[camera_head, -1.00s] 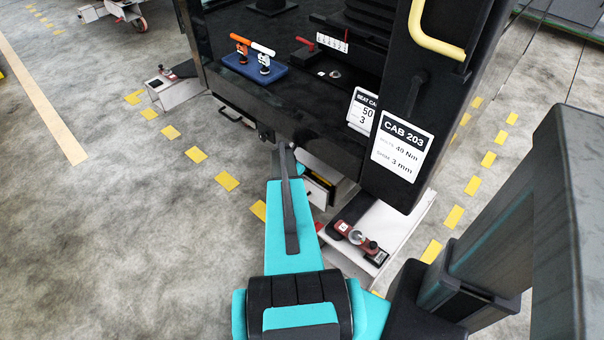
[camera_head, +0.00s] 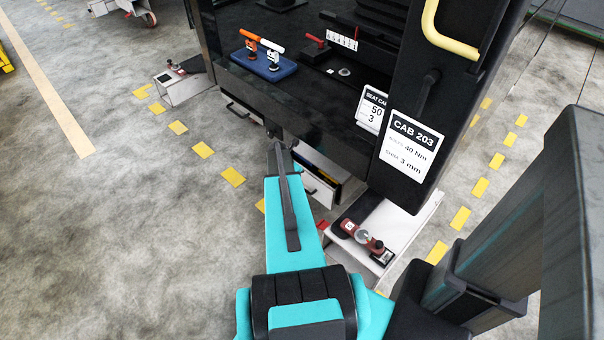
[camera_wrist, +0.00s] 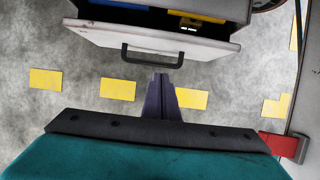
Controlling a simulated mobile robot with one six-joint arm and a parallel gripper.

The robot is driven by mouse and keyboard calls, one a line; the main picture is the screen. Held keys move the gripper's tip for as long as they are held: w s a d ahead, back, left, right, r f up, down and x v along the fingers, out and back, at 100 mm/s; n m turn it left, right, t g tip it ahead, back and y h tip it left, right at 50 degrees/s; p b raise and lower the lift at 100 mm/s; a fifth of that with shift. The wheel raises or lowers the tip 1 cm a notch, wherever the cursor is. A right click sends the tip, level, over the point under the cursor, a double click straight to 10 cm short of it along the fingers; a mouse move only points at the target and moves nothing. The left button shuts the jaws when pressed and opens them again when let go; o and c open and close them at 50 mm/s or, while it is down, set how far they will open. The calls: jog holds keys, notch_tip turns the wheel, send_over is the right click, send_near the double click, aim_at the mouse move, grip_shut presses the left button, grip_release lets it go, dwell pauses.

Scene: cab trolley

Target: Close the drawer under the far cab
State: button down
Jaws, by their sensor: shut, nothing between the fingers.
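The cab unit labelled CAB 203 (camera_head: 409,145) stands ahead on the right in the head view. A pale drawer with a dark handle (camera_head: 322,187) shows below it, partly behind my arm. In the wrist view, a drawer with a pale front (camera_wrist: 190,45) and black bar handle (camera_wrist: 152,57) stands open, with blue and yellow items inside. My gripper (camera_wrist: 162,76) is shut and empty, its tips just below the handle in the picture; contact cannot be told. In the head view my gripper (camera_head: 274,136) is small and partly lost against the dark cab.
A white foot (camera_head: 375,235) with red clamp parts lies right of my arm; another foot (camera_head: 185,85) is farther left. A blue tray (camera_head: 263,65) with orange and white tools sits on the cab. Yellow dashes (camera_head: 233,177) mark open floor on the left.

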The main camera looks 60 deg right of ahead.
jog(key=w+a, duration=0.1)
jog(key=a, duration=0.6)
jog(key=shift+w+a, duration=0.15)
jog(key=shift+w, duration=0.25)
jog(key=w+a+f+m+g+y, duration=0.15)
jog(key=a+m, duration=0.25)
jog(key=a, duration=1.1)
jog(key=s+a+f+m+t+y, duration=0.1)
jog(key=a+f+m, duration=0.2)
jog(key=a, duration=1.1)
jog(key=s+a+m+g, duration=0.2)
jog(key=s+a+m, duration=0.2)
jog(key=a, duration=0.7)
jog(key=s+a+m+g+y, duration=0.1)
jog(key=s+a+m, duration=0.3)
jog(key=s+a, duration=0.5)
jog(key=shift+a+r+g, duration=0.3)
jog(key=shift+a+g, duration=0.05)
jog(key=shift+a, duration=1.3)
jog(key=shift+s+y, duration=0.15)
jog(key=shift+y, duration=0.1)
